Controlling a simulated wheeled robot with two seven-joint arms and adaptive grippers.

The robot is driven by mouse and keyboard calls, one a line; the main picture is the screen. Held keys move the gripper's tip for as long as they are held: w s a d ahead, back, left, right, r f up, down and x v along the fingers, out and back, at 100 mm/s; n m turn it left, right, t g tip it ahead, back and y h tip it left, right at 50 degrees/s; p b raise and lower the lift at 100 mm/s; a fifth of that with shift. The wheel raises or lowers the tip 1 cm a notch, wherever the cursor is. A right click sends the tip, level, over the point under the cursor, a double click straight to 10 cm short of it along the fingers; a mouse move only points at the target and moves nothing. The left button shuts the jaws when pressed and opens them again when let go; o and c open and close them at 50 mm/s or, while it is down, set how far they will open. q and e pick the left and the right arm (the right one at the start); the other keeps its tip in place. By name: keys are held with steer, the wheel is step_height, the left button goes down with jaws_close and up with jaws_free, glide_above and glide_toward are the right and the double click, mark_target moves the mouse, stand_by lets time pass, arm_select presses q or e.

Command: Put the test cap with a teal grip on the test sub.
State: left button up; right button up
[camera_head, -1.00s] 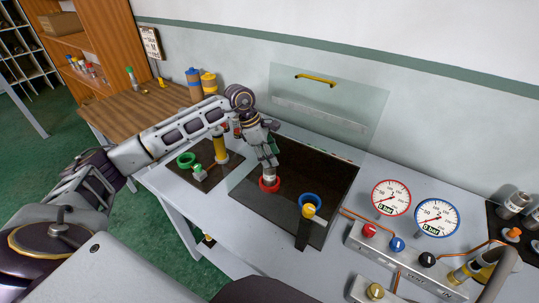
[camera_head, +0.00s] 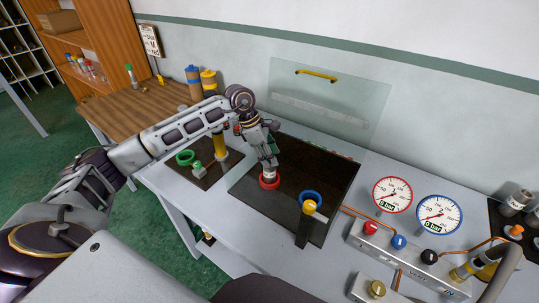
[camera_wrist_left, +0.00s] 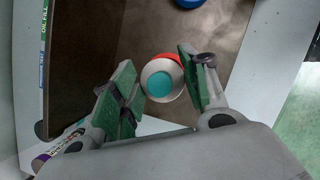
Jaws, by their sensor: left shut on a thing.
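My left gripper (camera_head: 267,160) points down over the dark tray-like panel on the bench, directly above a red ring (camera_head: 269,183). In the left wrist view its green-padded fingers (camera_wrist_left: 160,85) stand on both sides of a round silver cap with a teal top (camera_wrist_left: 163,84), the test cap, and are shut on it. The red ring (camera_wrist_left: 165,57) shows just behind and below the cap. The cap's lower end and whatever is inside the ring are hidden, so I cannot tell whether the cap is seated on the test sub. My right gripper is not in view.
A blue ring (camera_head: 311,198) with a yellow-topped post stands right of the red one. A green ring (camera_head: 186,158) and a yellow cylinder (camera_head: 220,146) are on the left. A clear shield (camera_head: 330,105) stands behind. Gauges (camera_head: 438,214) and a valve block (camera_head: 411,261) are at right.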

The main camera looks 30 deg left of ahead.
arm_select(q)
steer(key=shift+f, duration=0.1)
steer(key=o, duration=1.2)
steer(key=shift+c, duration=0.2)
steer(key=v, duration=1.2)
step_height(320, 180, up, 9)
steer(key=p, duration=0.9)
steer(key=shift+r+p, duration=0.45)
steer(key=shift+r, duration=0.05)
steer(key=shift+s, duration=0.1)
